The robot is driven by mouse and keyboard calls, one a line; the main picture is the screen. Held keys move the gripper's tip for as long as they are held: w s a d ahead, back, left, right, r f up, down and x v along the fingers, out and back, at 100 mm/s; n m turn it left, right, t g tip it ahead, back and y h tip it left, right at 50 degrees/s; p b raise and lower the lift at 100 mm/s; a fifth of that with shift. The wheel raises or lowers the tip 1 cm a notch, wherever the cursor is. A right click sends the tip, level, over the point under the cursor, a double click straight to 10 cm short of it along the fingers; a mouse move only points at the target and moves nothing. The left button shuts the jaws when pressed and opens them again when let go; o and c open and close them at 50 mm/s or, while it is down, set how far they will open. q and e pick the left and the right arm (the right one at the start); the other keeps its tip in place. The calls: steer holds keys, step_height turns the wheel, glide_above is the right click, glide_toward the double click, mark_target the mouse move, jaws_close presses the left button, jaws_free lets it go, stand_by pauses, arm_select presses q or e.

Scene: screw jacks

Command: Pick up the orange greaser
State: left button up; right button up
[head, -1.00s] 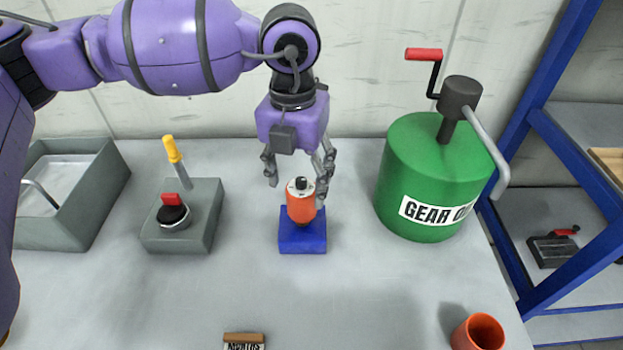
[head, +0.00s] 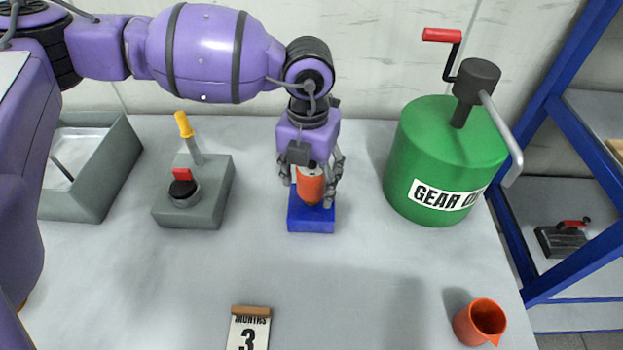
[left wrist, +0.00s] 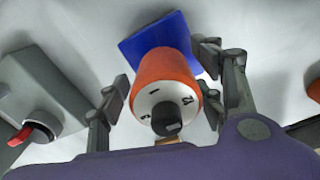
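The orange greaser (head: 310,186) stands upright on a blue base block (head: 311,221) on the table. In the left wrist view the greaser (left wrist: 163,68) shows its white dial top with numbers and a black knob, and the blue block (left wrist: 150,35) lies behind it. My left gripper (head: 311,190) points down with its fingers on either side of the greaser. In the left wrist view the left gripper (left wrist: 165,105) is open: a gap shows between the left finger and the greaser. The right finger is close to it; contact cannot be told. My right gripper is not in view.
A green gear oil drum (head: 430,165) with a crank stands to the right. A grey block with a red-topped knob (head: 190,205) and a grey tray (head: 115,180) stand left. Table between is clear.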

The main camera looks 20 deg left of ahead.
arm_select(q)
steer(key=c, duration=1.3)
steer(key=shift+r, duration=0.1)
